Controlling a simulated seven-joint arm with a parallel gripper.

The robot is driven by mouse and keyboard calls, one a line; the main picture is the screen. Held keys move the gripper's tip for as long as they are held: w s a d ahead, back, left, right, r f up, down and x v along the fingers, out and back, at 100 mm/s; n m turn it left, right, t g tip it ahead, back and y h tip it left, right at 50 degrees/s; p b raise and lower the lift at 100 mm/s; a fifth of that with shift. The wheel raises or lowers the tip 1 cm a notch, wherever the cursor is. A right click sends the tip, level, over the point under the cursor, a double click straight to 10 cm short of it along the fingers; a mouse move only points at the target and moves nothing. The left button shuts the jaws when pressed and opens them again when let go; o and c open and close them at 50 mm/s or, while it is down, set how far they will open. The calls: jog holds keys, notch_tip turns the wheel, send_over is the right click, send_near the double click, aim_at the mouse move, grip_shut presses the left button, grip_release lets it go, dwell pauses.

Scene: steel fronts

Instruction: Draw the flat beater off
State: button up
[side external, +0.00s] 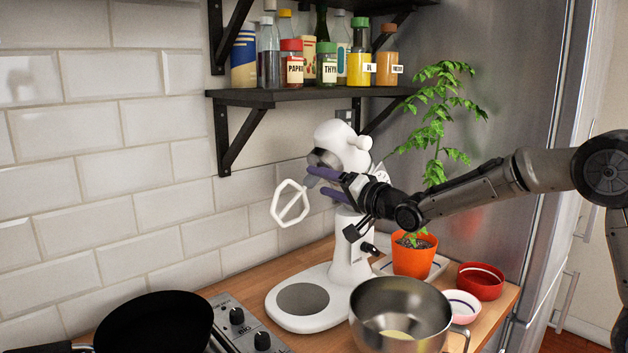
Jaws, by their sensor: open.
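The white flat beater (290,204) hangs at the left of the stand mixer (343,150), whose white head is tilted up. The beater's frame points down and left, and its top end meets the mixer head near a dark ring. My gripper (318,184) has purple fingers spread apart, one above the other, beside the beater's upper end. The fingers are open. I cannot tell whether the beater's shaft lies between them or whether they touch it. The mixer's white base (318,317) stands on the wooden counter with no bowl on it.
A steel bowl (372,293) with something pale inside stands right of the mixer base. A black pan (152,325) is front left. A shelf (310,94) with bottles hangs above.

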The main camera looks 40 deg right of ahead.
aim_at(295, 202)
jog(key=shift+w, duration=1.8)
jog(key=shift+c, duration=0.2)
grip_shut()
jog(key=shift+a+f, duration=0.35)
jog(key=shift+a, duration=0.2)
jog(key=shift+a+f, duration=0.8)
jog(key=shift+a, duration=0.35)
jog(key=shift+a+f, duration=0.8)
jog(key=shift+a, duration=0.3)
